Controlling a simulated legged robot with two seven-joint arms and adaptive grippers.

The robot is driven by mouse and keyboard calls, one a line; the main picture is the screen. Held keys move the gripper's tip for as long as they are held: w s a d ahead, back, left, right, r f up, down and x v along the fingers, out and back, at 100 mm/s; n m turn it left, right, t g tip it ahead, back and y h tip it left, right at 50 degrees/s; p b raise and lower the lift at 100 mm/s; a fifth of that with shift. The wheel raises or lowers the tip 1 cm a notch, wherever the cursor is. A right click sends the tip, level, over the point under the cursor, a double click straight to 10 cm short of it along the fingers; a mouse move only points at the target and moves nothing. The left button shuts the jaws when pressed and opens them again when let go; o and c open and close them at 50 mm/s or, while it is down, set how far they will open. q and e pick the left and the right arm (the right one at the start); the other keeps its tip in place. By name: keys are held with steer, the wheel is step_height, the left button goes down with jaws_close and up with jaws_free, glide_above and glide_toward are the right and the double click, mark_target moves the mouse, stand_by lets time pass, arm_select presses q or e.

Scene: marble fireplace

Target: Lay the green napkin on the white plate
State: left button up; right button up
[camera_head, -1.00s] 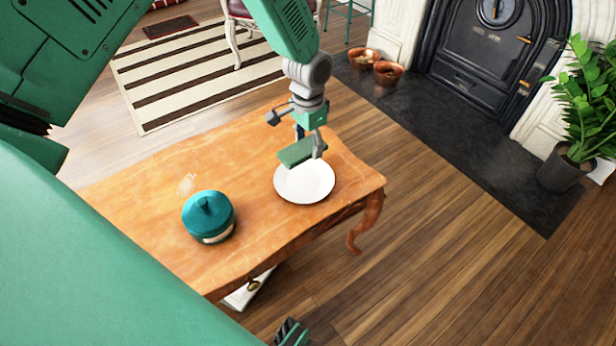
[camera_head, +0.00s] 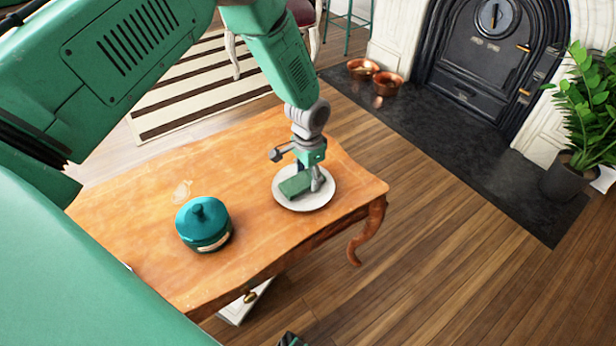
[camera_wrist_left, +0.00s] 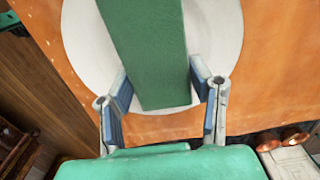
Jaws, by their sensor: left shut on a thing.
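The green napkin (camera_head: 293,187), a folded flat block, is over the white plate (camera_head: 308,205) at the right end of the table. My left gripper (camera_head: 308,176) is shut on one end of the napkin, low over the plate. In the left wrist view the napkin (camera_wrist_left: 150,55) runs from between the two fingers (camera_wrist_left: 162,98) out across the plate (camera_wrist_left: 85,35). I cannot tell whether the napkin touches the plate.
A teal lidded pot (camera_head: 203,226) stands on the wooden table (camera_head: 240,170), left of the plate. Bare tabletop lies between them. A potted plant (camera_head: 577,150) and copper bowls (camera_head: 386,83) are on the floor by the fireplace.

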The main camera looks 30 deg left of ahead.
arm_select(q)
steer(key=shift+d+f, duration=0.1)
steer(key=shift+d, duration=0.1)
steer(key=o, duration=1)
steer(key=shift+d, duration=0.15)
arm_select(e)
steer(key=shift+d+f, duration=0.2)
steer(key=shift+d, duration=0.15)
arm_select(q)
steer(key=shift+a, duration=0.2)
arm_select(e)
steer(key=shift+a, duration=0.15)
